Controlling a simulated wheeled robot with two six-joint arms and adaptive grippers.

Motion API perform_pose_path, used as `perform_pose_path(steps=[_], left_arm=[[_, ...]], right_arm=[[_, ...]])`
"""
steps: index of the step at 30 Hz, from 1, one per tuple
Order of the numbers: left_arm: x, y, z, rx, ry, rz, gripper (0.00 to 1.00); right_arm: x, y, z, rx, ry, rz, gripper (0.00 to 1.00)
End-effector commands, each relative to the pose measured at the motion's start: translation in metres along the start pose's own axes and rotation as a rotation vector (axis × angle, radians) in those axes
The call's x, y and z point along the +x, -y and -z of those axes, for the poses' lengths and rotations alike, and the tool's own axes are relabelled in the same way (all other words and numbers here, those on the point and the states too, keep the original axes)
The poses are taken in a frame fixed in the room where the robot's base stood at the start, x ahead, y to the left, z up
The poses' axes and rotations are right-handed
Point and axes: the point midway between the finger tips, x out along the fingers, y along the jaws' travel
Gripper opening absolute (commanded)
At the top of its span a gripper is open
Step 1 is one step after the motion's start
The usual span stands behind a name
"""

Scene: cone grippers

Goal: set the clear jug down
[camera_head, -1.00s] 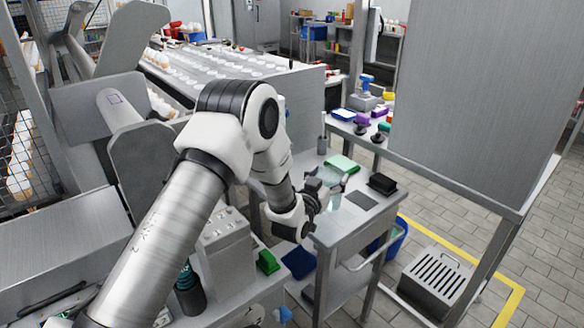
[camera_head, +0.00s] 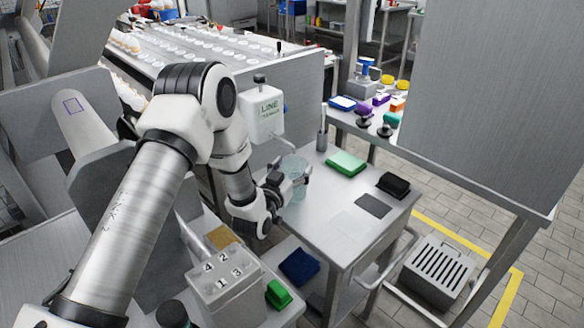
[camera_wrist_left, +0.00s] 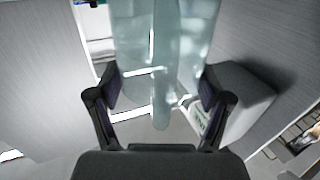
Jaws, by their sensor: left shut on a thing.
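The clear jug (camera_head: 294,166) is a pale, see-through vessel at the back left corner of the small metal table (camera_head: 325,225). My left gripper (camera_head: 289,181) is shut on the jug, with a finger on either side. In the left wrist view the jug (camera_wrist_left: 160,45) fills the upper middle between the two dark fingers. The jug looks about upright in the head view. I cannot tell whether its base touches the tabletop. My right gripper is not in view.
A green block (camera_head: 346,163), a black block (camera_head: 393,184) and a dark flat pad (camera_head: 373,206) are on the table's right side. A thin upright post (camera_head: 322,130) stands at the back. The table's front and middle are clear.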

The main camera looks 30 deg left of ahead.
Motion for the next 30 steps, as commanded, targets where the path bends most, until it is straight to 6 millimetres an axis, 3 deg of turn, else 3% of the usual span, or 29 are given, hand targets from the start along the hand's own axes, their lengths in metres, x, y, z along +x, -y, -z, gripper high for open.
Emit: perform_pose_path(steps=[1, 6, 7, 8, 9, 20, 30], left_arm=[[-0.003, 0.000, -0.008, 0.000, 0.000, 0.001, 0.09], [-0.003, 0.001, -0.006, 0.000, -0.001, 0.001, 0.09], [-0.003, 0.001, -0.007, 0.000, 0.001, 0.001, 0.85], [-0.003, 0.001, -0.007, 0.000, 0.002, 0.001, 0.96], [-0.003, 0.001, -0.007, 0.000, 0.001, 0.001, 1.00], [-0.006, 0.001, -0.007, 0.000, 0.000, 0.001, 1.00], [-0.066, 0.001, -0.008, -0.002, 0.002, 0.003, 1.00]], right_arm=[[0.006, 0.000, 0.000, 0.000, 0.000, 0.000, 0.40], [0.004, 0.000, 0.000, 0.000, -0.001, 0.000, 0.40], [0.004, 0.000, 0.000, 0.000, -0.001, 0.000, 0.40], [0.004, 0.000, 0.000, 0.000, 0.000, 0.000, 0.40], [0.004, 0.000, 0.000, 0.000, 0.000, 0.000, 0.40], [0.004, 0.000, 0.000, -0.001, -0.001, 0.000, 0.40], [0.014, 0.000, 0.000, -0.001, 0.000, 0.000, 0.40]])
